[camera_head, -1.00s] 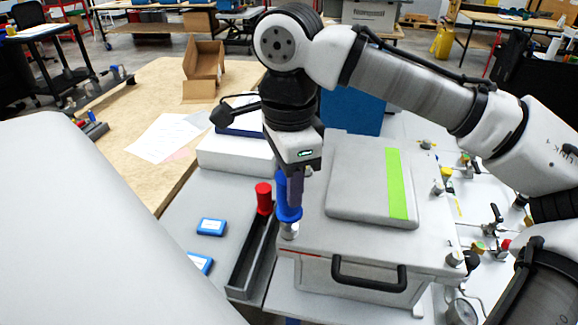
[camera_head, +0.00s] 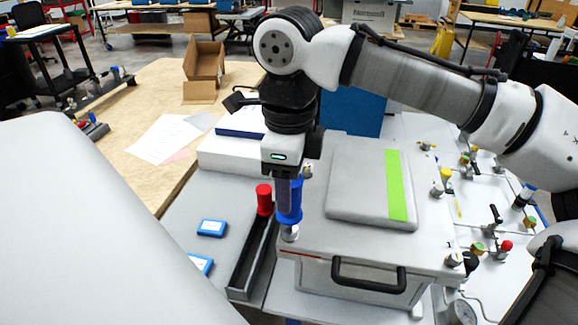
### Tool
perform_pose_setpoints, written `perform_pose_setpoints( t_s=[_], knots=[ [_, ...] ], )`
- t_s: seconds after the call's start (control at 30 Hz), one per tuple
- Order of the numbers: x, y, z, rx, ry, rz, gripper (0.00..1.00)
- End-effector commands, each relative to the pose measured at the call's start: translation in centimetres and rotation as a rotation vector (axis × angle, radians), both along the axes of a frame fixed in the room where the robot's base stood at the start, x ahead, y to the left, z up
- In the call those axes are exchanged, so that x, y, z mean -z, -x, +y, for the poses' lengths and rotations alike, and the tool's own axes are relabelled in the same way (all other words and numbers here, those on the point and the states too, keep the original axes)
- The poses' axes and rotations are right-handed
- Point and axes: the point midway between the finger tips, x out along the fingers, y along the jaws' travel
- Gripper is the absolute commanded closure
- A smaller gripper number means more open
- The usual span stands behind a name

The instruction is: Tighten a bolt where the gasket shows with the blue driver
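The analyser box (camera_head: 360,255) is grey, with a raised lid panel (camera_head: 355,185) and a green stripe. A thin red line of gasket (camera_head: 304,255) shows under the lid edge at the front left corner. A silver bolt (camera_head: 290,233) stands at that corner. My gripper (camera_head: 289,188) points down above it, shut on the blue driver (camera_head: 290,212). The driver is upright, its lower end at the bolt head; exact contact is too small to tell. Other bolts sit at the front right (camera_head: 454,259) and back right (camera_head: 437,189) corners.
A red driver (camera_head: 264,199) stands in a dark narrow tray (camera_head: 242,275) left of the box. Two blue cases (camera_head: 212,228) lie on the grey table. Valves and pipes (camera_head: 480,245) crowd the right side. A black handle (camera_head: 368,274) sticks out in front.

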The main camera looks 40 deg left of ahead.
Motion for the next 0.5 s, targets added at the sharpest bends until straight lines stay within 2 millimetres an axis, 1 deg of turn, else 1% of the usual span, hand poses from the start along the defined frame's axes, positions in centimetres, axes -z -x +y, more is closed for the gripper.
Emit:
perform_pose_setpoints(
  t_s=[0.07,0.17,0.5],
  knots=[
    [-0.01,0.01,-0.01,-0.006,0.001,0.001,0.49],
    [-0.25,0.03,-0.02,-0.080,0.001,0.003,0.49],
    [-0.43,0.09,-0.02,-0.618,-0.001,0.005,0.49]
  ],
)
